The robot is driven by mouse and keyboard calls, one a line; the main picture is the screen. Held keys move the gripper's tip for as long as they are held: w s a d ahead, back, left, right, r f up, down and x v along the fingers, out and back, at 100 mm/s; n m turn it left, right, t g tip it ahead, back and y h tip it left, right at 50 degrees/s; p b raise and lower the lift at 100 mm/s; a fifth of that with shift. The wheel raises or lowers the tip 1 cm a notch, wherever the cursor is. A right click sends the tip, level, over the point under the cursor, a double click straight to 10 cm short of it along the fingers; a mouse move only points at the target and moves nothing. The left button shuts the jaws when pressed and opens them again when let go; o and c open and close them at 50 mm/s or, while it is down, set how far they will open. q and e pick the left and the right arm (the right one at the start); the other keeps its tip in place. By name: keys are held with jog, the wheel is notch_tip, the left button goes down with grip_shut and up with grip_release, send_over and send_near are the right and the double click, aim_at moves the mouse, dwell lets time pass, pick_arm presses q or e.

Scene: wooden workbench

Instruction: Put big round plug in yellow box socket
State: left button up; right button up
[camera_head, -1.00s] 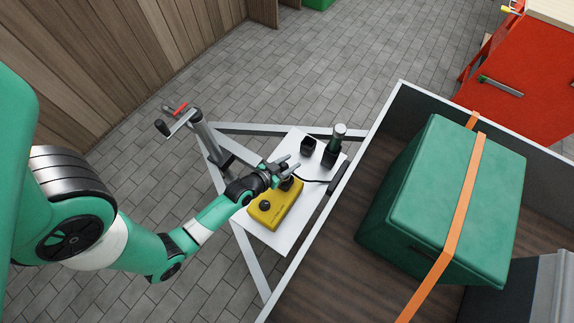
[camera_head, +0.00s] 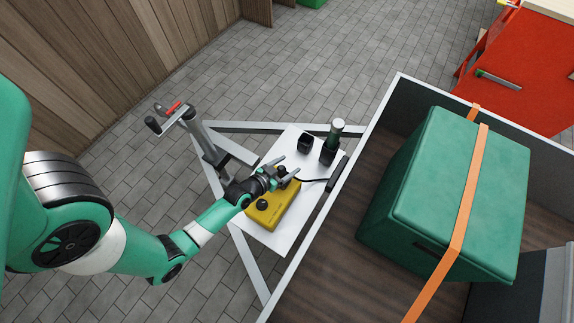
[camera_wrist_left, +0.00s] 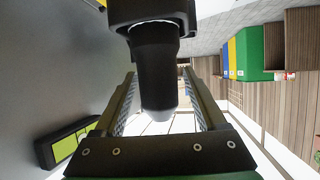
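The yellow box (camera_head: 272,213) lies on the white board. A round black part (camera_head: 262,204) is on its near end. A black plug-like part (camera_head: 282,171) is at its far end, between the fingers of my left gripper (camera_head: 287,168). In the left wrist view this black cylinder with a rounded grey tip (camera_wrist_left: 157,70) reaches in from the top between the spread fingers (camera_wrist_left: 165,103). Gaps show on both sides, so the gripper looks open around it. I cannot tell whether it is seated in a socket. My right gripper is not in view.
A dark cable runs to a flat black device (camera_head: 337,175). A clamp post (camera_head: 200,135) stands left; a cart with a green case (camera_head: 440,190) stands right.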

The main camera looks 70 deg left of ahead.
pick_arm(q)
jog(key=shift+r, duration=0.15)
jog(key=shift+s+d+r+p, duration=0.1)
jog(key=shift+s+r+p, duration=0.1)
jog(key=shift+p, duration=0.1)
jog(key=v, duration=1.1)
jog(key=shift+s, duration=0.25)
